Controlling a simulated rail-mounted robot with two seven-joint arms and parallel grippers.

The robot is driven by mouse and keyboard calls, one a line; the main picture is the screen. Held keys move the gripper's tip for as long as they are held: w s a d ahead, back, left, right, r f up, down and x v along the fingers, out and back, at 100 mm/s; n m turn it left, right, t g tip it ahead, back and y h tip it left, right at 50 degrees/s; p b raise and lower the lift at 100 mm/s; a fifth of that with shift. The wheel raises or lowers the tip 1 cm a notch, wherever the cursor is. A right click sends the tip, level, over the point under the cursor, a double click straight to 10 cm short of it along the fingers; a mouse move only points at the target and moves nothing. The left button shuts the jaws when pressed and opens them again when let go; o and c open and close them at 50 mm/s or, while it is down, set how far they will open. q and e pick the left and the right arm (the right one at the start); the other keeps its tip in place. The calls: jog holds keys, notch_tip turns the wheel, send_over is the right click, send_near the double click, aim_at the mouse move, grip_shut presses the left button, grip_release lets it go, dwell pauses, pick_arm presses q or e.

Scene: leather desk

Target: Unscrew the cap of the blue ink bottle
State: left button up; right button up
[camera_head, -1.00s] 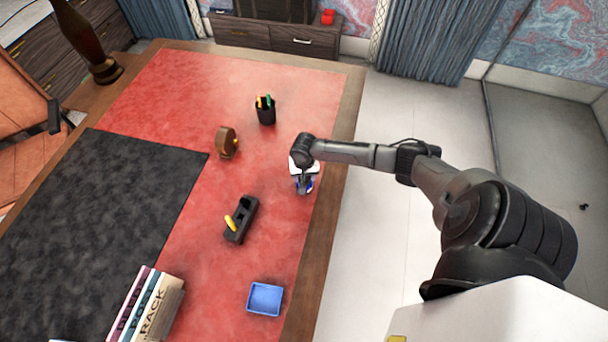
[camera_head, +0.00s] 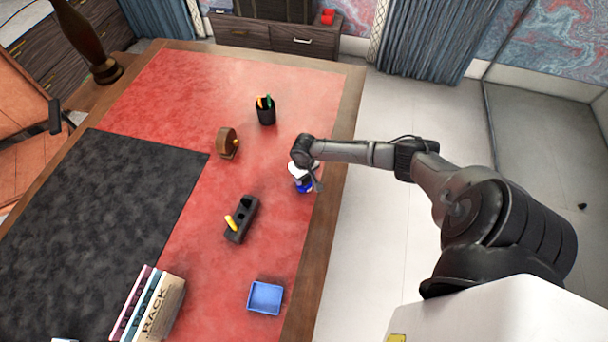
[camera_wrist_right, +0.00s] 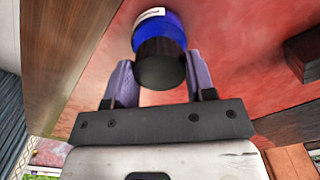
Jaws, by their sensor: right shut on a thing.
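The blue ink bottle (camera_head: 305,187) stands on the red leather near the desk's right edge, partly hidden under my right gripper in the head view. In the right wrist view the bottle's blue body (camera_wrist_right: 158,32) carries a white label. Its black cap (camera_wrist_right: 160,68) faces the camera and sits at the bottle's top. My right gripper (camera_wrist_right: 159,80) has one finger on each side of the cap and is shut on it. In the head view the right gripper (camera_head: 307,181) points down at the bottle from above. My left gripper is not in view.
A black holder with a yellow item (camera_head: 240,219), a blue tray (camera_head: 265,298), a brown round object (camera_head: 227,144) and a pen cup (camera_head: 265,112) stand around on the desk. Books (camera_head: 146,305) stand at the lower left. Red leather between them is clear.

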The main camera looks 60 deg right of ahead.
jog(key=shift+n, duration=0.7)
jog(key=shift+n, duration=0.4)
jog(key=n, duration=0.3)
jog(key=shift+n, duration=0.3)
jog(key=n, duration=0.3)
jog(key=shift+n, duration=0.4)
